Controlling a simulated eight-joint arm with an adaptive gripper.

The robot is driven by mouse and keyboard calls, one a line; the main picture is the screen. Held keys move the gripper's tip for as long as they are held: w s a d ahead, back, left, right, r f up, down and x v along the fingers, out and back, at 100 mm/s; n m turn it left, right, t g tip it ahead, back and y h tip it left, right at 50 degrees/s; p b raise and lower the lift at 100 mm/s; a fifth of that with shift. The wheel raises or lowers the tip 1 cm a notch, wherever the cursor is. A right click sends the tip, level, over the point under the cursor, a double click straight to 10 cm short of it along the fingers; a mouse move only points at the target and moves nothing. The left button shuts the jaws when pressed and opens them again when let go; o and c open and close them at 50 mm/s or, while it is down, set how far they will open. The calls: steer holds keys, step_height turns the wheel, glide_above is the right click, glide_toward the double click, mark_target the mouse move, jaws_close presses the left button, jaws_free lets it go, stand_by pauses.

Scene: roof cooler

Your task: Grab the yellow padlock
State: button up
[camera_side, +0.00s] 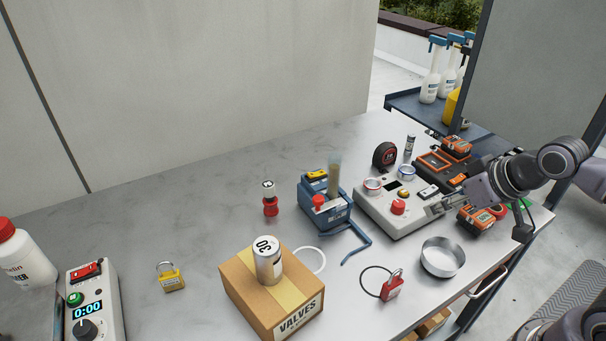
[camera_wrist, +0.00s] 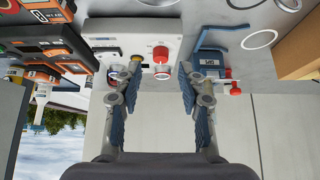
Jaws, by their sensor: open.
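The yellow padlock (camera_side: 171,280) lies on the grey table at the left of the side view, its metal shackle towards the back. It sits between a grey timer box and a cardboard box, apart from both. I cannot see it in the wrist view. My gripper (camera_wrist: 158,72) is open, with nothing between its fingers. In the side view it is at the right, by the front right of a white control box (camera_side: 381,218), far from the padlock. The control box with its red button also shows ahead in the wrist view.
The timer box (camera_side: 92,297) is left of the yellow padlock. Table behind the padlock is clear.

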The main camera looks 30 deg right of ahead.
steer(key=shift+r, duration=0.1)
steer(key=w+a+r+n+g+y, duration=0.1)
steer(key=w+a+r+n+y, duration=0.1)
steer(key=w+a+r+n, duration=0.45)
steer(key=n+g+y, duration=0.2)
steer(key=n+g, duration=0.4)
steer(key=n, duration=0.4)
glide_above(168, 274)
steer(key=d, duration=0.2)
step_height(168, 274, down, 12)
steer(key=shift+d+f, duration=0.1)
steer(key=shift+t+y, duration=0.3)
steer(key=shift+s+x, duration=0.2)
steer(key=shift+x, duration=2.9)
steer(key=shift+d+f, duration=0.1)
steer(key=shift+d, duration=0.05)
jaws_close()
